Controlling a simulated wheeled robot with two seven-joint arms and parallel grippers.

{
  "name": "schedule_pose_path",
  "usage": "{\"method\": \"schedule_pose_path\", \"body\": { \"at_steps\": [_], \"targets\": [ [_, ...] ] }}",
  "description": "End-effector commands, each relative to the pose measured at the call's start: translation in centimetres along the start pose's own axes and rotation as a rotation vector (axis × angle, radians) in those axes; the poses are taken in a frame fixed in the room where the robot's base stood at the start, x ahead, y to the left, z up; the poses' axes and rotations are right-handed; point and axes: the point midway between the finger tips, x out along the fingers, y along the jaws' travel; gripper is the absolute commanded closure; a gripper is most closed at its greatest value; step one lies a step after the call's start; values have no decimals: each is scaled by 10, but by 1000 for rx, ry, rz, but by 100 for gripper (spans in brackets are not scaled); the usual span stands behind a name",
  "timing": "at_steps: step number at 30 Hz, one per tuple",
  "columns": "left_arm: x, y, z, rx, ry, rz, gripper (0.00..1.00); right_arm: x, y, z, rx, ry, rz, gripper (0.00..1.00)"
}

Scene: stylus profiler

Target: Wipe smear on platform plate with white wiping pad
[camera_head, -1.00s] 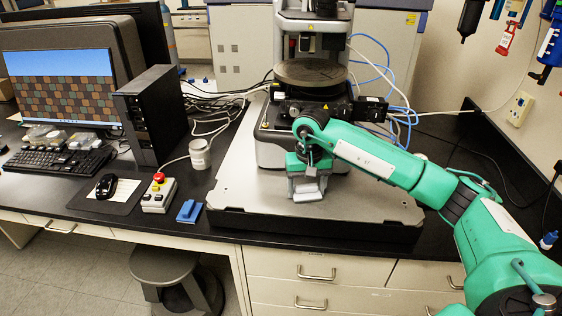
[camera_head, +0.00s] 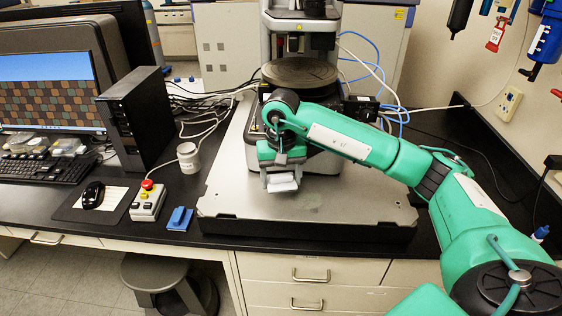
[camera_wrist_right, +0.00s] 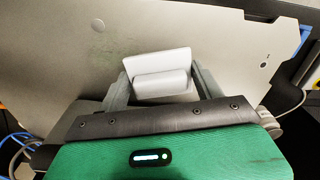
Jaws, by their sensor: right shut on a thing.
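The white wiping pad (camera_wrist_right: 158,64) is held between the fingers of my right gripper (camera_wrist_right: 160,88), which is shut on it. In the head view the right gripper (camera_head: 282,178) reaches over the left-middle part of the grey platform plate (camera_head: 365,207), in front of the instrument, with the pad (camera_head: 282,187) under it. I cannot tell whether the pad touches the plate. In the wrist view, a faint dark smear (camera_wrist_right: 106,43) shows on the plate, left of the pad. My left gripper is not in view.
The profiler with its round stage (camera_head: 300,71) stands at the back of the plate. Left of the plate are a white jar (camera_head: 188,158), a control box with a red button (camera_head: 148,200) and a blue object (camera_head: 179,219). The plate's right part is clear.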

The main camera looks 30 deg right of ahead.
Motion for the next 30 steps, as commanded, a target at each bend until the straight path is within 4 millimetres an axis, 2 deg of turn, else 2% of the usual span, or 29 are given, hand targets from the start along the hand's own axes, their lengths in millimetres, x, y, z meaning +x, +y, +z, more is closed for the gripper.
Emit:
{"method": "schedule_pose_path", "body": {
  "at_steps": [10, 30],
  "targets": [
    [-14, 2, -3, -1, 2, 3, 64, -31, -2, 8, 9, 1, 1, 57],
    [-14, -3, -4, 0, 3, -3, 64, -31, -4, 11, 5, 1, 2, 57]
  ]
}}
